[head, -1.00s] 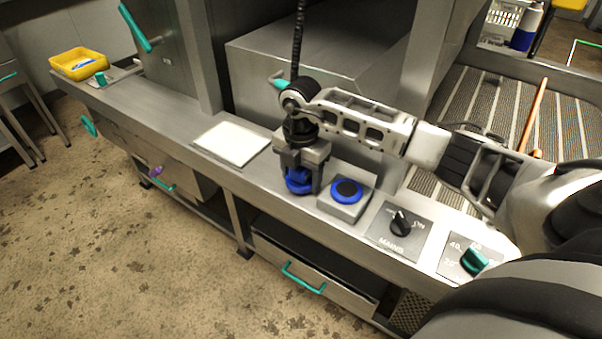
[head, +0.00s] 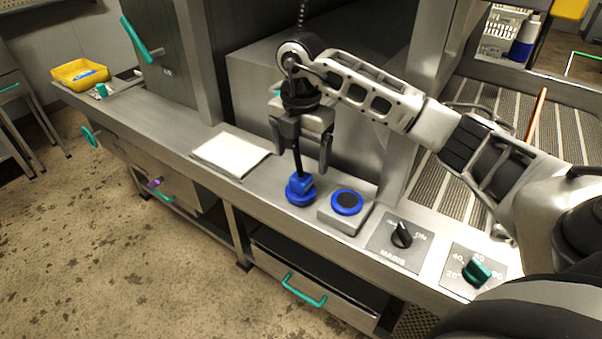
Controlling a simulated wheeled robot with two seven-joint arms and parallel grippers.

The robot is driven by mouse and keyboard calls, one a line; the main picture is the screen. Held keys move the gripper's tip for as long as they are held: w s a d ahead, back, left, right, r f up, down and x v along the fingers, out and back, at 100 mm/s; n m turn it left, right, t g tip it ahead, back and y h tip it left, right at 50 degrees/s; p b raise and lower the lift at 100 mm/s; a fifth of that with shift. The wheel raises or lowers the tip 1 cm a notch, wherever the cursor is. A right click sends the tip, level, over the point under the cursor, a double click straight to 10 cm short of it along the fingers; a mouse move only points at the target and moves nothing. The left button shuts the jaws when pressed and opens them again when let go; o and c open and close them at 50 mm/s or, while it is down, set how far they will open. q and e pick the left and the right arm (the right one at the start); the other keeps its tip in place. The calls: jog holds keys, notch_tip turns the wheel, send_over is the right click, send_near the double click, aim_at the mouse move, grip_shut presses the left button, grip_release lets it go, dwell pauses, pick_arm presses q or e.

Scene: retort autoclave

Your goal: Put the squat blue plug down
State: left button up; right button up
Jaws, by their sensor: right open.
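The squat blue plug (head: 300,190) stands upright on the steel ledge (head: 262,187), just left of a grey block with a blue ring around a dark top (head: 347,203). My right gripper (head: 311,167) is above the plug with its fingers spread apart, and nothing is held between them. One finger reaches down close to the top of the plug in the picture; I cannot tell whether it touches. My left gripper is not in view.
A white pad (head: 231,152) lies on the ledge to the left. A black MAINS knob (head: 401,235) and a green dial knob (head: 476,272) stand to the right. A yellow tray (head: 80,75) sits at the far left end. A steel post rises behind the block.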

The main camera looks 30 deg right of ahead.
jog(key=shift+r, duration=1.35)
jog(key=s+a+f+n+y, duration=0.2)
jog(key=a+y, duration=0.1)
jog(key=a, duration=0.3)
jog(key=s+a+f+n+g+y, duration=0.1)
jog(key=a+f+y, duration=0.15)
jog(key=a, duration=0.45)
jog(key=s+a+f+n+y, duration=0.1)
jog(key=s+a+n+y, duration=0.1)
jog(key=a+y, duration=0.3)
jog(key=s+a+r+m+t+y, duration=0.2)
jog(key=s+a+r+t+y, duration=0.15)
jog(key=a+y, duration=0.55)
jog(key=d+f+m+t+h, duration=1)
jog(key=f+m+t+h, duration=0.3)
jog(key=m, duration=0.8)
jog(key=s+d+f+m+g+h, duration=0.1)
jog(key=s+f+g+h, duration=0.2)
jog(key=s+f+g, duration=0.2)
jog(key=s+f, duration=0.3)
jog(key=s, duration=0.2)
jog(key=shift+d+m, duration=0.4)
